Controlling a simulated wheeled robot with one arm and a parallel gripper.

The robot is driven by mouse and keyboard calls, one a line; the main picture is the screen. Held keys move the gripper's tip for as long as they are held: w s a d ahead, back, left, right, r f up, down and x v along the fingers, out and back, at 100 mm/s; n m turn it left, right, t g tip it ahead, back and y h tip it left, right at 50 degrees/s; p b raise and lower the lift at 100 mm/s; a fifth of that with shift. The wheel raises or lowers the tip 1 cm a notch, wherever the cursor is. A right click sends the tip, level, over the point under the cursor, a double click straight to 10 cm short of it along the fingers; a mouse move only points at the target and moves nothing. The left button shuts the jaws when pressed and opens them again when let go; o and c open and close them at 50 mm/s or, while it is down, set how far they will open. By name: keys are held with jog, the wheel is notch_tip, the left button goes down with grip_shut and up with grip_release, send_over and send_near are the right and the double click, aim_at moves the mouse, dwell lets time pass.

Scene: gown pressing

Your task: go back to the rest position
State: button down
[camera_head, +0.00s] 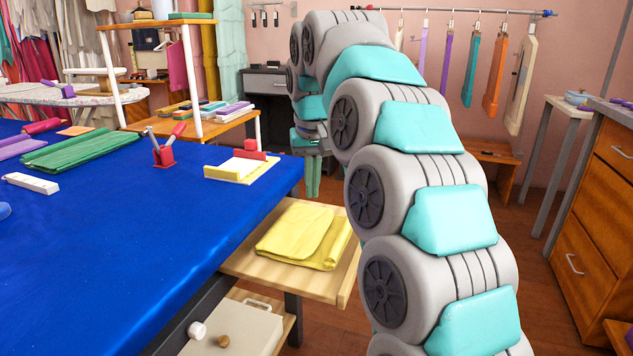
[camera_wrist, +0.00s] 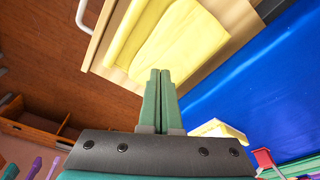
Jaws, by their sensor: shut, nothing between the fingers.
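My gripper (camera_wrist: 158,88) is shut with nothing between its green fingers in the wrist view. A folded yellow cloth (camera_head: 300,236) lies on a light wooden shelf (camera_head: 290,283) at the table's right side. The cloth also shows ahead of the fingertips in the wrist view (camera_wrist: 180,45), and the gripper appears apart from it.
The blue table (camera_head: 120,240) fills the left. A wooden drawer cabinet (camera_head: 590,230) stands at right. Coloured items hang from a rail (camera_head: 455,11) behind.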

jog(key=s+d+f+g, duration=0.1)
jog(key=s+d+f, duration=0.4)
jog(key=s, duration=0.8)
jog(key=s+d+f+m+g, duration=0.1)
jog(key=s+d+f, duration=0.4)
jog(key=s, duration=0.8)
jog(key=s+d+f+m+g, duration=0.1)
jog(key=s+d+f, duration=0.5)
jog(key=s+f, duration=0.4)
jog(key=s, duration=0.4)
jog(key=shift+f+g, duration=0.2)
jog(key=shift+g, duration=0.2)
jog(key=shift+s, duration=0.1)
